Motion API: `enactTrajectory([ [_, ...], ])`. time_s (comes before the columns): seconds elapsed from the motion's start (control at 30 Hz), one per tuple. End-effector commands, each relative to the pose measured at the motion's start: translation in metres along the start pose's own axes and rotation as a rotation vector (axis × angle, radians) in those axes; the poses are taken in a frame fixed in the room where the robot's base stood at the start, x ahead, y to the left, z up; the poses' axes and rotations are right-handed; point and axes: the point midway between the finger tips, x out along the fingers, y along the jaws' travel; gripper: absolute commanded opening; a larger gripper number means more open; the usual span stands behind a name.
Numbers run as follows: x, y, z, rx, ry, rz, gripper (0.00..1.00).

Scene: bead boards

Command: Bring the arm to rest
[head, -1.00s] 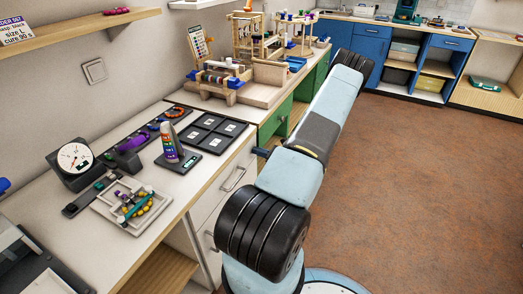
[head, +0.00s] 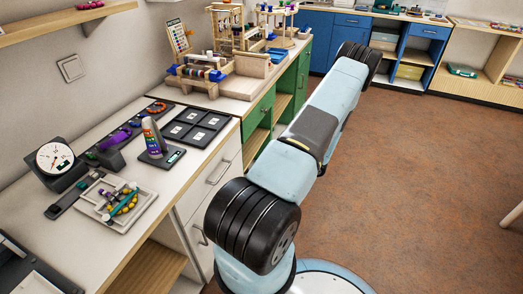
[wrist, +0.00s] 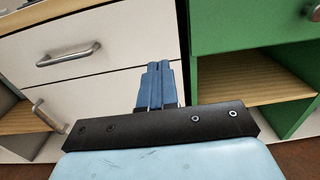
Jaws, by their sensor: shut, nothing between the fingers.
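My gripper (wrist: 158,85) shows in the wrist view with its two blue fingers side by side, shut and empty. It points at the front of the white drawer unit (wrist: 110,85), close to its edge with the green cabinet (wrist: 245,25). In the head view my arm stretches away from my base over the brown floor, to the right of the counters. My gripper is out of sight there, hidden by the arm.
Wooden bead racks (head: 228,35) stand farther back. Blue cabinets (head: 340,40) line the far wall.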

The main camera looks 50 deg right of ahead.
Motion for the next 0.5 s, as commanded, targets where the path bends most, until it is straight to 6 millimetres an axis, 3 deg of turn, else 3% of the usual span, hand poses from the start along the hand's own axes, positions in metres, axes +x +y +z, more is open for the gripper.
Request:
enactTrajectory([
  [0.33,-0.008,0.000,0.000,0.000,0.001,0.000,0.00],
  [0.5,0.001,0.002,0.011,-0.022,0.014,0.038,0.00],
])
